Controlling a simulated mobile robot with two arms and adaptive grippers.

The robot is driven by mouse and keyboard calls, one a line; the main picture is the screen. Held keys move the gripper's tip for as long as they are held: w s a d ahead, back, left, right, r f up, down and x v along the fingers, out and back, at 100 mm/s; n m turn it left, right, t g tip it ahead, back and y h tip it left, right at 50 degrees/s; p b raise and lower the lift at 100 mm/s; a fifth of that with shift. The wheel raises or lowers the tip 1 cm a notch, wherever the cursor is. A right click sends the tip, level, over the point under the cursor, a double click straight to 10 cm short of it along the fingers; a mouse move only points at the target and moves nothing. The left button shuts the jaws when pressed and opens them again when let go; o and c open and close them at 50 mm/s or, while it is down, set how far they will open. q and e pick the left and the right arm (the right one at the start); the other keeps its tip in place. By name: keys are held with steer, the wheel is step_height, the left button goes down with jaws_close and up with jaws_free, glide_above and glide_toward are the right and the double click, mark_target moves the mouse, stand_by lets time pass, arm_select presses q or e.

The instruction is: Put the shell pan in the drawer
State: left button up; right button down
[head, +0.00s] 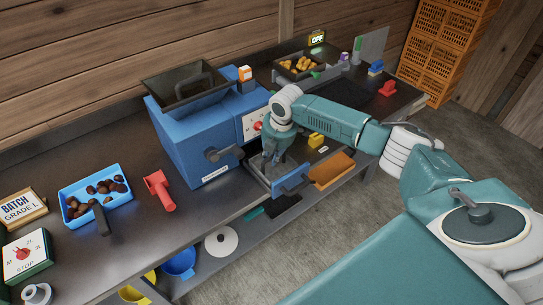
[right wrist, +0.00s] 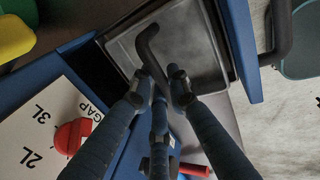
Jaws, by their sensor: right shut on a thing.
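The shell pan (right wrist: 190,45) is a flat grey metal tray with a dark bent handle (right wrist: 150,48) standing up from it. My right gripper (right wrist: 157,84) is shut on that handle. In the head view the right gripper (head: 273,157) points down in front of the blue machine (head: 193,138). The drawer is pulled out there, and its blue front (head: 291,180) shows. The pan lies within the drawer's outline, between machine and front. I cannot tell whether it rests on the drawer's bottom. In the head view my gripper partly hides it. My left gripper is out of view.
A blue tray of chestnuts (head: 69,213) and a red scoop (head: 159,190) are on the bench at left. A yellow block (head: 316,140) and an orange-brown block (head: 332,169) are right of the drawer. Orange crates (head: 428,80) stand behind.

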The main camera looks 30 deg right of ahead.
steer(key=shift+f, duration=0.6)
steer(key=c, duration=1.6)
jaws_free()
